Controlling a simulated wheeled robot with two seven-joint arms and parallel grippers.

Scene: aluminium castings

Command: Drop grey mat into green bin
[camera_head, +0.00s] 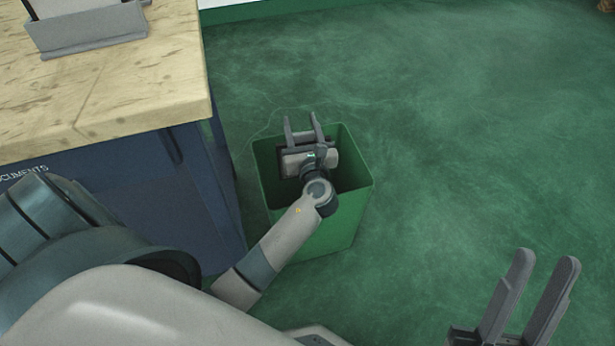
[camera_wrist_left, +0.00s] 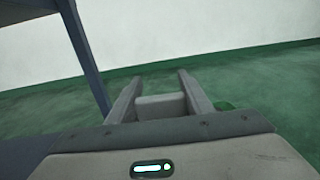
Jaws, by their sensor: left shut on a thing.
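The green bin (camera_head: 345,225) stands on the floor to the right of the table, its mouth open upward. My left gripper (camera_head: 301,122) is over the bin's mouth, its fingers pointing toward the far rim. A small grey piece, which I take to be the grey mat (camera_wrist_left: 160,105), lies between its fingers in the left wrist view; most of it is hidden. A bit of green at the right of that view may be the bin. My right gripper (camera_head: 530,292) is at the lower right, fingers apart and empty, away from the bin. The bin's inside is dark and partly hidden.
A wooden-topped table (camera_head: 150,85) with a blue body stands at the left, close beside the bin. A grey holder (camera_head: 85,38) sits on its top. The green floor (camera_head: 460,130) to the right of the bin is clear. A white wall shows at the back.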

